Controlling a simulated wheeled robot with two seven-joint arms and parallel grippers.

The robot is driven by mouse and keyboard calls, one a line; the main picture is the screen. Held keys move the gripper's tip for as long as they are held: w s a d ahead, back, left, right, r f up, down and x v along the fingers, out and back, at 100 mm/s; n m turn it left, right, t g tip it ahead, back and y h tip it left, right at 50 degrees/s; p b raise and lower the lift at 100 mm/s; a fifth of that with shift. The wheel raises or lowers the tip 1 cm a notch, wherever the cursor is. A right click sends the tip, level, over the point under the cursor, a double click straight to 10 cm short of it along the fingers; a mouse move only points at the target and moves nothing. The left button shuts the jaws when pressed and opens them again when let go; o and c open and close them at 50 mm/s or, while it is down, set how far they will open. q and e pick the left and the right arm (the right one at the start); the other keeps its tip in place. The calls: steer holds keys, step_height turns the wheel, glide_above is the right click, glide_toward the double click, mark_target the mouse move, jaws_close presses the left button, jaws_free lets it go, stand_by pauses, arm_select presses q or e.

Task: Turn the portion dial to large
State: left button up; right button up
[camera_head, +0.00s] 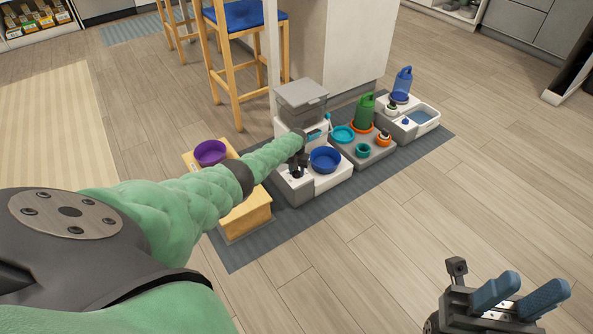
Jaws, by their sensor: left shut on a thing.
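The pet feeder with a grey hopper (303,98) and a white and grey base stands on the floor mat, with a blue bowl (325,157) in front. My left gripper (298,168) is at the feeder's grey front block, left of the blue bowl. It is shut on a small part there, which appears to be the portion dial. The fingers hide most of the dial, so its setting cannot be read. My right gripper (519,297) is at the lower right, its blue fingers apart and empty, over bare floor.
A wooden stand (247,217) with a purple bowl (210,152) is left of the feeder. Right of it are a green bottle (365,110) dispenser with teal bowls and a blue bottle (402,82) dispenser. They share a blue-grey mat (245,251). The floor in front is clear.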

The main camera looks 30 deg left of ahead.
stand_by(0.3)
arm_select(q)
steer(key=o, duration=1)
